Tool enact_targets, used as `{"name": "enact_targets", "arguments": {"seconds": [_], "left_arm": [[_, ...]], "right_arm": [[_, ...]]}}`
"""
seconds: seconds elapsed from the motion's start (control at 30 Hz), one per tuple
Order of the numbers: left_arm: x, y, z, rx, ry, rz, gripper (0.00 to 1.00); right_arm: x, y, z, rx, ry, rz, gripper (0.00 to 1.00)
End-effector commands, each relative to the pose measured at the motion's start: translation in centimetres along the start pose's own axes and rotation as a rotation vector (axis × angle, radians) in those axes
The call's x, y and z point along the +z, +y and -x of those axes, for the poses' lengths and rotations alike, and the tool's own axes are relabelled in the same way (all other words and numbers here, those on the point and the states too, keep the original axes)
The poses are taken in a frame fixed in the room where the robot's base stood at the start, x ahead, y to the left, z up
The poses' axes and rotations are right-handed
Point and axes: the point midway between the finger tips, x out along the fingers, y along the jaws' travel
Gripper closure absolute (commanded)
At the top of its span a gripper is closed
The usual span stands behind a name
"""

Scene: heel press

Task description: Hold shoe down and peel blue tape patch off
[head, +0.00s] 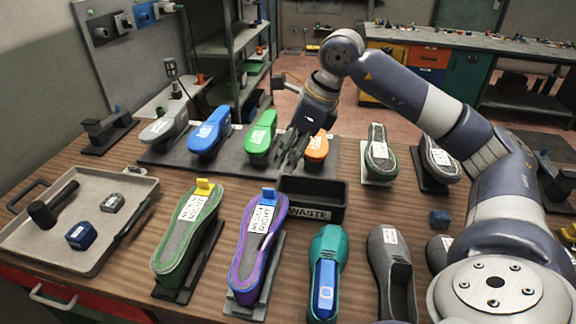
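A purple shoe (247,262) sits on a dark stand at front centre, with a white label and a small blue patch (268,196) at its far end. A green-grey shoe (170,255) to its left carries a yellow patch (204,187). A teal shoe (328,243) to its right has a blue piece (325,298) inside its opening. My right gripper (288,163) hangs fingers down above the back mat, between the bright green and orange shoes and behind the bin. It touches no shoe that I can make out; its finger gap is unclear. My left gripper is out of view.
A black bin marked WASTE (312,214) stands behind the purple and teal shoes. A grey tray (125,225) with a hammer and small blocks lies at left. Several shoes line the back (209,132) and right (381,150). Bare table shows right of the bin.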

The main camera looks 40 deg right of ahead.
Motion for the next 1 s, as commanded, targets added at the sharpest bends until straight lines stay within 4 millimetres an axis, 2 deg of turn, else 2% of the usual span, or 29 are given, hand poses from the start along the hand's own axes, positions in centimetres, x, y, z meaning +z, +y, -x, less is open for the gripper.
{"name": "enact_targets", "arguments": {"seconds": [0.07, 0.27, 0.7, 1.0], "left_arm": [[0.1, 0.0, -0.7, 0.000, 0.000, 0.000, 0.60], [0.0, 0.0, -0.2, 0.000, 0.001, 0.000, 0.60], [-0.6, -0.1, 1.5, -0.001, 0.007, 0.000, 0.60], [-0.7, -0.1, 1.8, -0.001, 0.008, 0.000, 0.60]], "right_arm": [[-0.3, 0.0, -0.7, 0.000, 0.000, 0.000, 0.70], [-0.2, 0.1, -2.0, 0.004, 0.003, -0.001, 0.70], [-0.2, 0.1, -9.4, 0.004, 0.001, -0.001, 0.70], [-0.2, 0.0, -11.3, 0.000, 0.000, 0.000, 0.70]]}}
